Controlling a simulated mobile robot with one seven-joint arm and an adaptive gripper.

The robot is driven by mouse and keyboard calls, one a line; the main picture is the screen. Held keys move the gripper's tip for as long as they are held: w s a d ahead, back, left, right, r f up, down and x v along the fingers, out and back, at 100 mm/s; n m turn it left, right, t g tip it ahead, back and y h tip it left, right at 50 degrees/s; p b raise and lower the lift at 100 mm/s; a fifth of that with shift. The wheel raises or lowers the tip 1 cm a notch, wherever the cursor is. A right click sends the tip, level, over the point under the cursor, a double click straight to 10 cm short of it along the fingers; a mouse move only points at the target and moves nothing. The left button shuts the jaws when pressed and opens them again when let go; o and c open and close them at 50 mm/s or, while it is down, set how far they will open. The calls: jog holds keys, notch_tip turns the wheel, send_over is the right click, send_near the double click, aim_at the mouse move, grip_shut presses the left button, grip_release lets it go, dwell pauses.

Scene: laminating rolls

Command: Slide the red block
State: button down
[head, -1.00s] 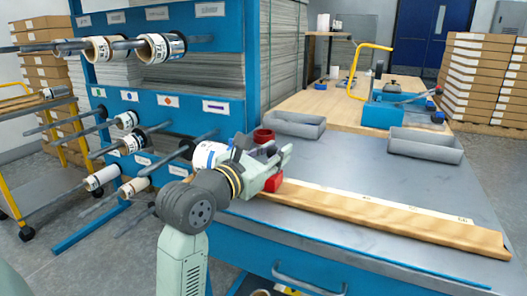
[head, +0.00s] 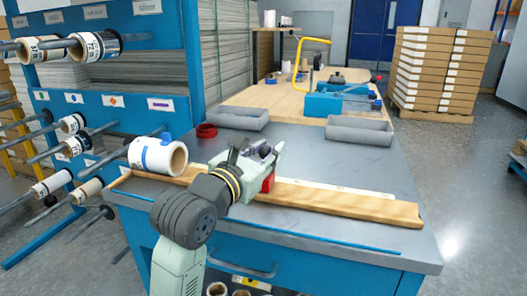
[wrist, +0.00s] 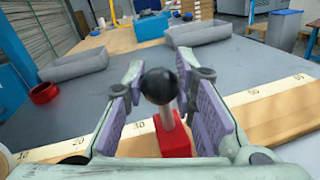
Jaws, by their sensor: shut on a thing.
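The red block (head: 268,182) sits at a long wooden strip with a numbered white scale (head: 345,205) on the grey bench. In the wrist view the red block (wrist: 172,138) carries a pale post topped by a black ball knob (wrist: 159,86). It stands just right of the scale's 30 mark. My gripper (head: 266,150) is over the block, its purple-padded fingers on either side of the knob. In the wrist view my gripper (wrist: 161,95) is closed around the knob and post. The exact contact of the pads is hard to see.
A red ring (head: 206,131) and two grey trays (head: 238,118) (head: 360,131) stand behind the strip. The wooden strip (head: 390,211) is clear to the block's right.

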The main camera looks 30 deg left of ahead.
jog(key=c, duration=1.6)
grip_release()
jog(key=s, duration=1.2)
jog(key=shift+d, duration=0.25)
